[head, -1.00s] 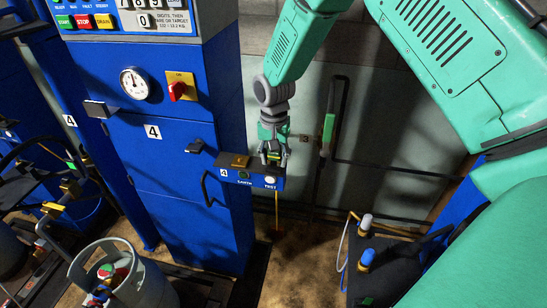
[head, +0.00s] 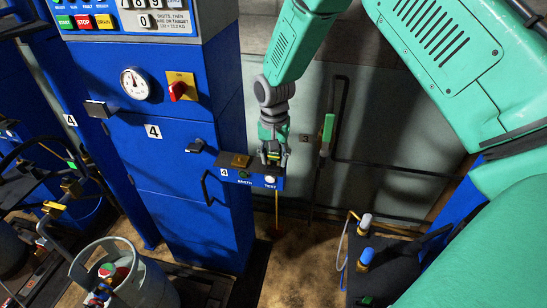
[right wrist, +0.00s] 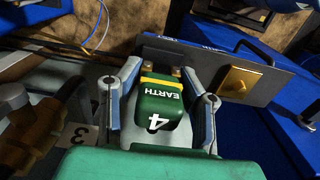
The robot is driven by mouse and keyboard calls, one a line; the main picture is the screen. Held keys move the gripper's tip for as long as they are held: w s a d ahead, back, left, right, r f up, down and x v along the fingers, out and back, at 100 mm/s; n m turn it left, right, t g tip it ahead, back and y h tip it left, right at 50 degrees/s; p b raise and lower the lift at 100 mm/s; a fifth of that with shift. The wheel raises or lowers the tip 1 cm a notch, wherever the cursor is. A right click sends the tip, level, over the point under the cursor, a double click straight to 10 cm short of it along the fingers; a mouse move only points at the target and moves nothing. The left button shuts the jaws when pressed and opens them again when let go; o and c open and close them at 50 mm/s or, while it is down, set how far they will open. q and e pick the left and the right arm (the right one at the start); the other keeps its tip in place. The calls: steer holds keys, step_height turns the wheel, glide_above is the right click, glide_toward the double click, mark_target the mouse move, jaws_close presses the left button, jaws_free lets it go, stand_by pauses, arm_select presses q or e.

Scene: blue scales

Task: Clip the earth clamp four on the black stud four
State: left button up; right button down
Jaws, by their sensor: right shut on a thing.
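My right gripper (head: 271,160) is shut on the green earth clamp, above the right end of the small shelf box (head: 230,177) on the blue scale cabinet. In the right wrist view, the earth clamp (right wrist: 160,105) is a green block with a yellow band, marked EARTH 4, between both fingers (right wrist: 160,100). Its copper-coloured tips point at the panel edge. The box carries a 4 label, the words EARTH and TEST, a brass block (head: 240,161) and a pale round button (head: 270,180). I cannot make out the black stud clearly. My left gripper is out of view.
The blue cabinet (head: 175,180) carries a gauge (head: 134,83) and a red switch (head: 177,91). A grey gas cylinder (head: 140,285) stands at lower left. A dark bench (head: 385,270) with hoses and fittings is at lower right. A pipe with a green handle (head: 328,128) runs along the wall.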

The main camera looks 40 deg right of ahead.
stand_by(0.4)
steer(key=shift+f, duration=0.45)
stand_by(0.4)
steer(key=c, duration=1)
jaws_free()
steer(key=shift+r, duration=0.5)
step_height(320, 180, up, 11)
steer(key=shift+w+f, duration=0.1)
